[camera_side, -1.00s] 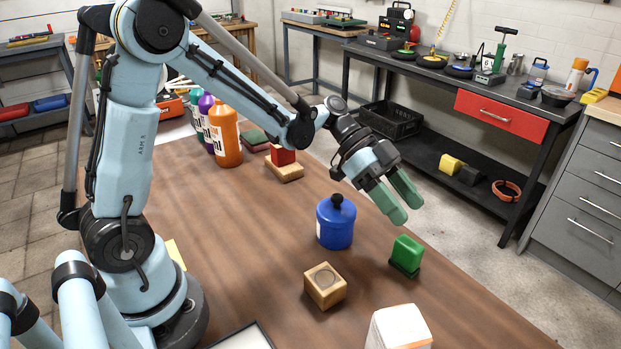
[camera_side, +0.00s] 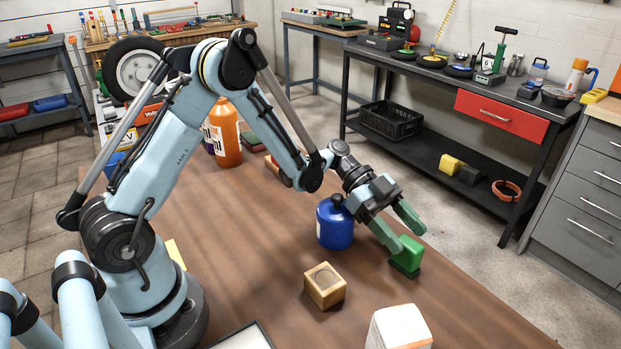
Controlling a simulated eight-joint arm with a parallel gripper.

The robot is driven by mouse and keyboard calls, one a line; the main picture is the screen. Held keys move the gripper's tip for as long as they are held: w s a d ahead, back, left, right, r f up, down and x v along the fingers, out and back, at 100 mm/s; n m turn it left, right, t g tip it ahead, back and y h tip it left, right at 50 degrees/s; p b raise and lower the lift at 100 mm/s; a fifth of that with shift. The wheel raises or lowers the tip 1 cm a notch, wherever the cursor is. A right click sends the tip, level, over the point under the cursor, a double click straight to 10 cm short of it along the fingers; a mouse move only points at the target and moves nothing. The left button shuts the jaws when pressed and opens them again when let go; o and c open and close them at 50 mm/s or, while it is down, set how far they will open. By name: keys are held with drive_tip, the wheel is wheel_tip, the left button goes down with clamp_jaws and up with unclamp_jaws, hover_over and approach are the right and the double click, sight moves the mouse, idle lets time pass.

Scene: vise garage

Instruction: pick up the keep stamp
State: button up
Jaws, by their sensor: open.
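A small green block (camera_side: 406,259) on the brown table looks like the stamp, though no word can be read on it. My gripper (camera_side: 409,239) has green fingers, spread open and pointing down at the block. Its left finger overlaps the block's upper left edge in the picture. The right finger hangs just above and behind the block's right side. Whether either finger touches it I cannot tell. Nothing is seen held.
A blue lidded jar (camera_side: 335,228) stands close left of my gripper. A wooden block with a round recess (camera_side: 325,285) and a white block (camera_side: 398,328) are nearer the camera. An orange bottle (camera_side: 225,135) stands farther back. The table right of the green block is bare.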

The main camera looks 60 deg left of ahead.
sight(406, 240)
drive_tip(key=shift+w+d+f, duration=0.1)
drive_tip(key=shift+d+f, duration=1)
drive_tip(key=shift+d, duration=0.3)
drive_tip(key=shift+c, duration=0.2)
drive_tip(key=c, duration=1)
drive_tip(key=shift+r, duration=0.1)
